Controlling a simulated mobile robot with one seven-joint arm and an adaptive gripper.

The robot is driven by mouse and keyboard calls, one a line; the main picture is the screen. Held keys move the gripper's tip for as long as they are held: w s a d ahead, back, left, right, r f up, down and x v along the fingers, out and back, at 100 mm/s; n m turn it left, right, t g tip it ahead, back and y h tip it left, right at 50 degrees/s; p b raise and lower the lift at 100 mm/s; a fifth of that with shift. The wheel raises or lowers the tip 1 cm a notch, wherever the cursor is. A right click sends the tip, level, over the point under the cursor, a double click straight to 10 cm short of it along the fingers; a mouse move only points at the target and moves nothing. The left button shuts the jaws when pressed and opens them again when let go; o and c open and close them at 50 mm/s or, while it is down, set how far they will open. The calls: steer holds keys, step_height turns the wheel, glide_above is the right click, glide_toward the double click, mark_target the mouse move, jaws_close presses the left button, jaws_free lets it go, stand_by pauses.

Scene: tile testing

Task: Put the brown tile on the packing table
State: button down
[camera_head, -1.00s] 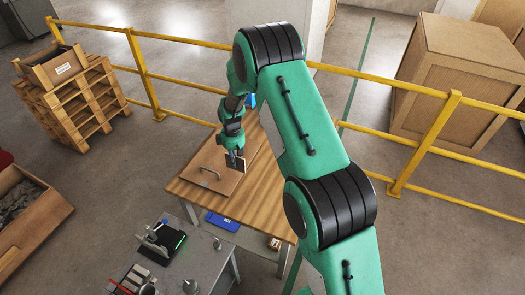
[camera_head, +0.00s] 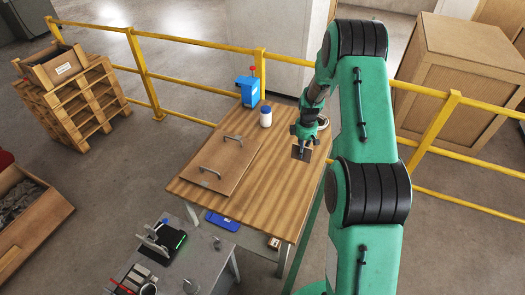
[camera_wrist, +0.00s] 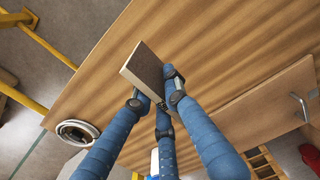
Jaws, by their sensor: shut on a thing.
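The brown tile (camera_head: 299,154) is dark and square, and shows below my gripper (camera_head: 304,145) over the right part of the wooden table (camera_head: 265,190). In the wrist view the tile (camera_wrist: 146,68) has a dark brown face and a paler side. My gripper's blue fingers (camera_wrist: 160,97) are shut on its edge. Bare striped table top (camera_wrist: 215,50) lies behind it in that view. I cannot tell whether the tile touches the table.
A wooden board with two handles (camera_head: 222,165) covers the table's left part. A round metal-rimmed thing (camera_wrist: 77,132) lies near the table's edge. A yellow railing (camera_head: 200,87) runs behind.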

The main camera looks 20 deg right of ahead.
steer(key=shift+d+f, duration=0.1)
steer(key=shift+f, duration=2.4)
steer(key=w+d, duration=0.2)
steer(key=w, duration=0.3)
steer(key=w+d+f+b, duration=0.1)
steer(key=w+d, duration=0.1)
steer(key=w, duration=0.3)
steer(key=w+d, duration=0.2)
steer(key=w, duration=0.2)
steer(key=shift+w+f, duration=0.2)
steer(key=shift+w, duration=0.2)
steer(key=shift+f+b, duration=0.1)
steer(key=shift+b, duration=0.2)
steer(key=shift+f, duration=1.65)
steer(key=shift+f+b, duration=0.15)
steer(key=shift+b, duration=0.2)
steer(key=c, duration=1.8)
jaws_free()
steer(key=shift+o, duration=0.2)
